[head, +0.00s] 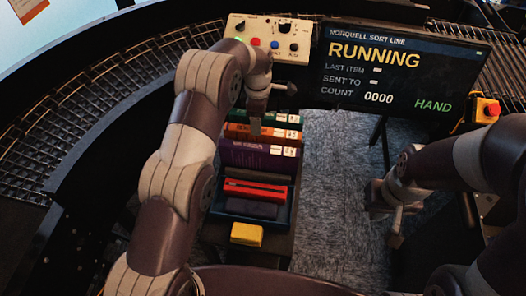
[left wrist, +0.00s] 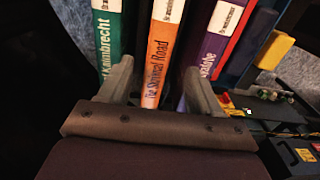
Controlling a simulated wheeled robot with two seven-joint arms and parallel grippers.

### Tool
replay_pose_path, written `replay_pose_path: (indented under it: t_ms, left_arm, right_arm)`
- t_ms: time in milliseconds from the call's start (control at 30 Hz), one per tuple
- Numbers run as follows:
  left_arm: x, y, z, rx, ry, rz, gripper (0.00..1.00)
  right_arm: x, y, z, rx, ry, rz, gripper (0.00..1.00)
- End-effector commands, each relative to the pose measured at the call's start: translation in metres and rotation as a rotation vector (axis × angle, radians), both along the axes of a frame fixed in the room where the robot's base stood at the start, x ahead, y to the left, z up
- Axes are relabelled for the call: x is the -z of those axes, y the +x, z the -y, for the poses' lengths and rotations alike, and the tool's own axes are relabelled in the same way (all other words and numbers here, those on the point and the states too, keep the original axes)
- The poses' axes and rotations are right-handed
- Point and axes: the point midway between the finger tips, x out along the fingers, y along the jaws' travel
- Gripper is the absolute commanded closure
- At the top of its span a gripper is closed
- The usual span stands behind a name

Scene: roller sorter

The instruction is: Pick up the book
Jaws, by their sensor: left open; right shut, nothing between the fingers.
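Several books stand in a row in a dark blue bin (head: 216,190), spines up. A green book (head: 285,118) is at the far end, then an orange book (head: 238,133), then a purple book (head: 250,154). My left gripper (head: 256,120) is over the far end of the row. In the left wrist view its open fingers straddle the orange book (left wrist: 160,55). One finger is at the green book's side (left wrist: 107,35), the other at the purple book's side (left wrist: 222,40). Contact cannot be told. My right gripper (head: 392,215) is shut and empty, away from the bin.
A control panel (head: 285,30) with buttons stands behind the bin, and a screen (head: 400,70) reading RUNNING is beside it. A roller conveyor (head: 90,90) curves along the left. A yellow block (head: 247,234) sits at the bin's near end. A red button (head: 491,109) is at right.

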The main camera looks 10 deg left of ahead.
Motion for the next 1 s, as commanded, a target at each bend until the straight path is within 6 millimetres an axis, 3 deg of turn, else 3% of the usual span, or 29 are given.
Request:
replay_pose_path:
  t_ms: [167,367,500,733,933,1000]
  left_arm:
    - [0.021,0.000,0.001,0.003,0.000,0.001,0.36]
    - [0.049,-0.001,0.005,0.004,0.000,-0.003,0.36]
    - [0.072,0.000,0.005,0.004,-0.001,0.002,0.36]
    - [0.077,0.000,0.005,0.004,-0.001,0.004,0.36]
    - [0.076,0.000,0.005,0.004,-0.001,0.004,1.00]
    - [0.076,0.000,0.005,0.004,-0.001,0.004,1.00]
  right_arm:
    - [-0.014,0.001,0.000,0.001,0.000,0.002,1.00]
    - [-0.047,0.000,0.000,0.000,0.000,0.001,1.00]
    - [-0.050,0.000,0.000,0.000,0.000,0.001,1.00]
    - [-0.047,0.000,0.000,0.000,0.000,0.001,1.00]
    - [-0.047,0.000,0.000,0.000,0.000,0.001,1.00]
    - [-0.048,0.000,0.000,0.000,0.000,0.001,1.00]
